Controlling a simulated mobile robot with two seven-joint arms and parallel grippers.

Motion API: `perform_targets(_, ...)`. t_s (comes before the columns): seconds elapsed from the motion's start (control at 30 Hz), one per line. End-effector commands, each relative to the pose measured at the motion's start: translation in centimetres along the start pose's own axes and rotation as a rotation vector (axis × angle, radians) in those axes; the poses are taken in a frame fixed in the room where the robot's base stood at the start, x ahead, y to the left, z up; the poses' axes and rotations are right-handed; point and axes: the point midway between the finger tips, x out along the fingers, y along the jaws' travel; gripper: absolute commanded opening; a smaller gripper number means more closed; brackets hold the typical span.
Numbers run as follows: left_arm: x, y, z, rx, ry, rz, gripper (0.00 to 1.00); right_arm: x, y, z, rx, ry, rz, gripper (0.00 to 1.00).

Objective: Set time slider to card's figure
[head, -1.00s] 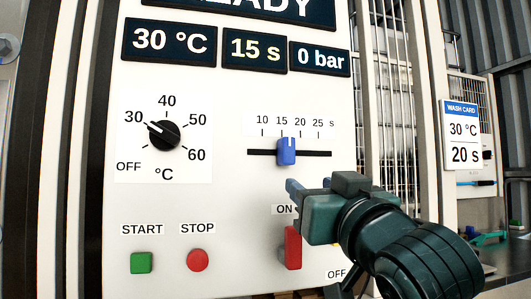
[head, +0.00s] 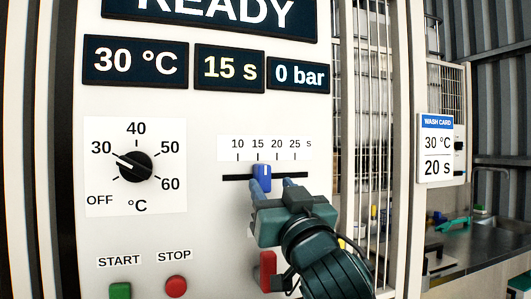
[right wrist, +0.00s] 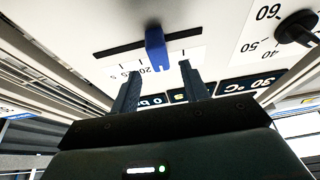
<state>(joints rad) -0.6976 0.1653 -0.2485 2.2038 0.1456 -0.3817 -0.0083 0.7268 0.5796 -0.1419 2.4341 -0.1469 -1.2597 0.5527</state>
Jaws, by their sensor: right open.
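The time slider's blue knob (head: 263,172) sits on its black horizontal slot (head: 308,176) at about the 15 mark; the time display (head: 229,69) reads 15 s. The wash card (head: 437,150) at right shows 30 °C and 20 s. My right gripper (head: 272,185) is open, its two blue fingertips just below and around the knob, one partly overlapping it in the head view. In the right wrist view the knob (right wrist: 156,50) lies ahead of the gap between the fingertips (right wrist: 160,76); contact cannot be told. My left gripper is not in view.
The temperature dial (head: 135,166) points near 30. A green START button (head: 120,291), a red STOP button (head: 176,287) and a red switch (head: 268,271) partly behind my gripper are below. A wire rack stands right of the panel.

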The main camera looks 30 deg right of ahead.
Motion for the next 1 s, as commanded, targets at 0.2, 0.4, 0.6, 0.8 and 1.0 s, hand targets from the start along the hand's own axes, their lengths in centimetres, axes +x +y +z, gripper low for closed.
perform_targets(0.2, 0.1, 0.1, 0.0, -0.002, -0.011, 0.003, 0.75, 3.6, 0.1, -0.1, 0.000, 0.002, 0.002, 0.45)
perform_targets(0.4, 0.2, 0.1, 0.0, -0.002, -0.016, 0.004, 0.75, 4.8, 0.0, 0.0, 0.000, 0.002, 0.001, 0.45)
perform_targets(0.6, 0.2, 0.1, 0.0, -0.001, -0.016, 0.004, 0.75, 4.8, 0.0, 0.0, 0.001, 0.002, 0.000, 0.45)
perform_targets(0.8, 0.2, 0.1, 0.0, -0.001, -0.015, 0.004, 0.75, 4.8, 0.0, 0.0, 0.001, 0.002, 0.001, 0.34)
perform_targets(1.0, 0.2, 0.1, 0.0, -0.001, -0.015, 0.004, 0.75, 4.8, 0.0, 0.0, 0.001, 0.002, 0.001, 0.18)
